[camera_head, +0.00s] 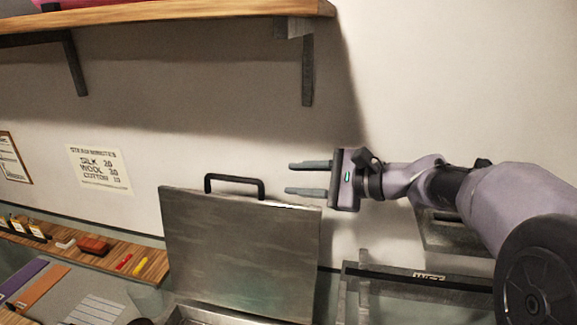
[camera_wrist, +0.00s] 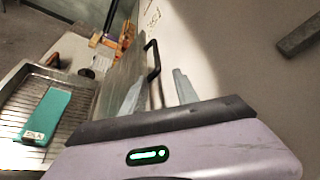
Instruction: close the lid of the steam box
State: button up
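The steam box lid (camera_head: 240,255) is a grey metal panel standing raised, nearly upright, with a black handle (camera_head: 235,178) on its top edge. The wrist view shows the lid (camera_wrist: 122,72) almost edge-on and the handle (camera_wrist: 154,60) beyond my fingers. The open box (camera_wrist: 15,115) has a slatted floor, with a teal piece (camera_wrist: 45,112) bearing a label inside. My gripper (camera_head: 290,178) is open and empty, right of the handle near the lid's upper right corner. Its fingers point left. In the wrist view, the handle appears between the fingertips (camera_wrist: 160,75); contact cannot be told.
A wooden shelf (camera_head: 160,12) with dark brackets hangs above. The wall is close behind the lid. A wooden ledge (camera_head: 150,262) with small coloured items lies left. A metal-rimmed container (camera_head: 385,272) with a label stands right, under my arm.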

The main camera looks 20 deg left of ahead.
send_near(241, 179)
jog(key=p+x, duration=0.2)
jog(key=x, duration=0.2)
jog(key=p+x, duration=0.1)
jog(key=x, duration=0.7)
jog(key=shift+s+p, duration=0.1)
jog(key=shift+p, duration=0.25)
jog(key=shift+a+f, duration=0.1)
jog(key=shift+a, duration=0.1)
grip_shut()
dwell(0.3)
